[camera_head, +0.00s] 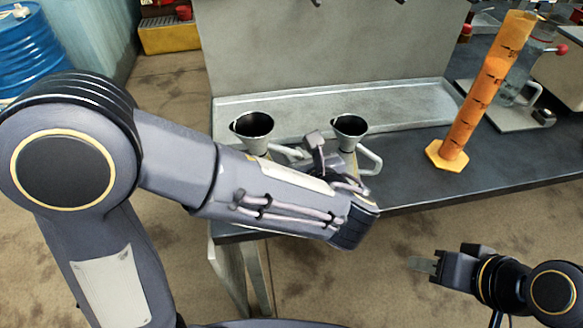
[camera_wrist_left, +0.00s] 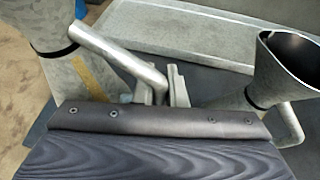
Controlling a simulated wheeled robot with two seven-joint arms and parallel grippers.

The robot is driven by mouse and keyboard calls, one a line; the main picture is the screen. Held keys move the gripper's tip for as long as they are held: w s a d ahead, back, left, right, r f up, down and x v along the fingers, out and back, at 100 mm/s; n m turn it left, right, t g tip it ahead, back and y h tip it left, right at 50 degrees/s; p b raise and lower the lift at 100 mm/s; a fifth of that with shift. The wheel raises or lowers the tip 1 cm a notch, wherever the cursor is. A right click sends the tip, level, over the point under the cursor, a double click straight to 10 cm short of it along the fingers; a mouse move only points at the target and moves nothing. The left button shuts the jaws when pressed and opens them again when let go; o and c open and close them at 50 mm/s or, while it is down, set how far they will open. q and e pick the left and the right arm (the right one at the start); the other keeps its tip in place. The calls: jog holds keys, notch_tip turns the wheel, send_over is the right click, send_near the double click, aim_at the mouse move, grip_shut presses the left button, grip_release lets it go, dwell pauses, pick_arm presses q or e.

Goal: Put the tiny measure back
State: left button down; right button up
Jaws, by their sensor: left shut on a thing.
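Two grey metal measures with wide dark mouths stand side by side on the bench in the head view. The left one (camera_head: 254,131) has its handle towards my left gripper; the right one (camera_head: 349,128) has its handle on its right side. I cannot tell by size which is the tiny one. In the left wrist view, my left gripper (camera_wrist_left: 166,86) is shut on the end of the left measure's handle (camera_wrist_left: 118,55); the right measure (camera_wrist_left: 280,70) stands close by. My forearm hides the lower parts in the head view. My right gripper (camera_head: 428,264) is empty, off the bench.
A tall orange graduated cylinder (camera_head: 485,95) stands on the bench to the right. A glass jug (camera_head: 515,88) is behind it. A grey raised tray (camera_head: 405,105) runs behind the measures. The dark bench top (camera_head: 420,190) is clear between the right measure and the cylinder.

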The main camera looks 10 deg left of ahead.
pick_arm(q)
jog(key=shift+w+a+f, duration=0.3)
jog(key=shift+w+f, duration=0.25)
jog(key=shift+f, duration=0.15)
jog(key=f, duration=0.3)
jog(key=shift+w+a+f, duration=0.1)
jog(key=shift+w+a, duration=0.1)
jog(key=shift+w, duration=0.15)
jog(key=shift+f, duration=0.4)
jog(key=shift+f+b, duration=0.1)
jog(key=shift+b, duration=0.2)
jog(key=shift+f, duration=0.15)
jog(key=c, duration=1.5)
grip_release()
